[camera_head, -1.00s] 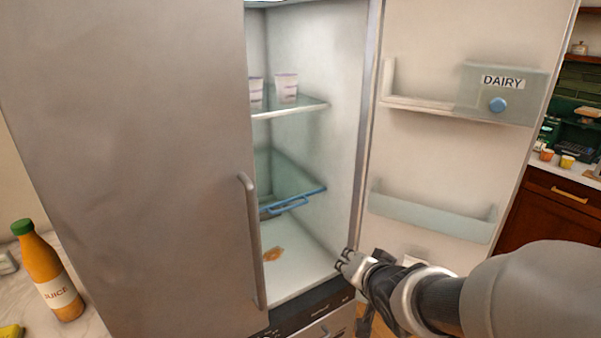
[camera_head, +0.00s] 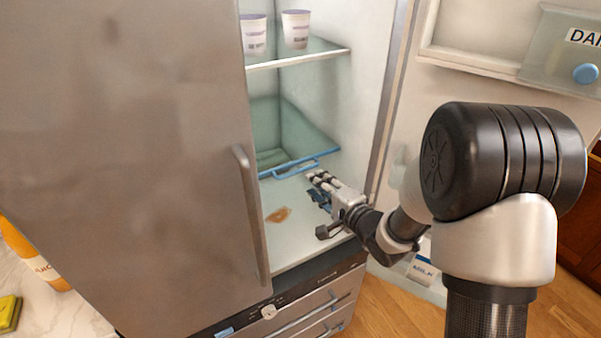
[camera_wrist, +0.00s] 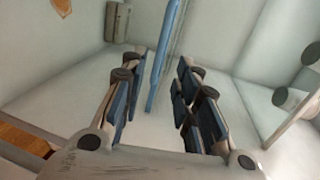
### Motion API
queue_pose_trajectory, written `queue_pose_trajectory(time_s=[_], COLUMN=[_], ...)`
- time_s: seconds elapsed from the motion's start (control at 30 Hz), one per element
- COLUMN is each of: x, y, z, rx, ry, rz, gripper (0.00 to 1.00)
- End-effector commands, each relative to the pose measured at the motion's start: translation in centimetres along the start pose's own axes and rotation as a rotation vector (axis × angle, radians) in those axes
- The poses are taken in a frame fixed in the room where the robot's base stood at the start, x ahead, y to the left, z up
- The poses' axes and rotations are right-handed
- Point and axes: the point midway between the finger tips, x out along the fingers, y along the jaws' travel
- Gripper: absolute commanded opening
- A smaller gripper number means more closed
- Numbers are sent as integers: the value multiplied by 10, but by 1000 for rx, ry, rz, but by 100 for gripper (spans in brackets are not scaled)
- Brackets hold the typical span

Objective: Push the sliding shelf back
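The sliding shelf (camera_head: 312,143) appears to be the greenish clear tray with a blue front rim and blue handle (camera_head: 299,169), low in the open fridge. My gripper (camera_head: 318,188) is inside the fridge, just in front of the shelf's right front, above the fridge floor. Its fingers are spread and empty in the wrist view (camera_wrist: 162,72). A blue bar of the shelf (camera_wrist: 166,45) shows beyond and between the fingertips in that view. I cannot tell whether the gripper touches it. The left part of the shelf is hidden by the closed door.
The closed left door (camera_head: 120,150) with its handle (camera_head: 252,215) borders the opening. The open right door (camera_head: 470,68) has bins. Two cups (camera_head: 296,30) stand on the shelf above. A brown stain (camera_head: 278,215) marks the fridge floor. Drawers (camera_head: 310,313) lie below.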

Motion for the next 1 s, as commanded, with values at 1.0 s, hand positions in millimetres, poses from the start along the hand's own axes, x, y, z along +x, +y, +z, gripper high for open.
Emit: queue_pose_trajectory(time_s=[1.0], x=[103], y=[0], z=[0], rx=[0], ry=[2], rz=[0], gripper=[23])
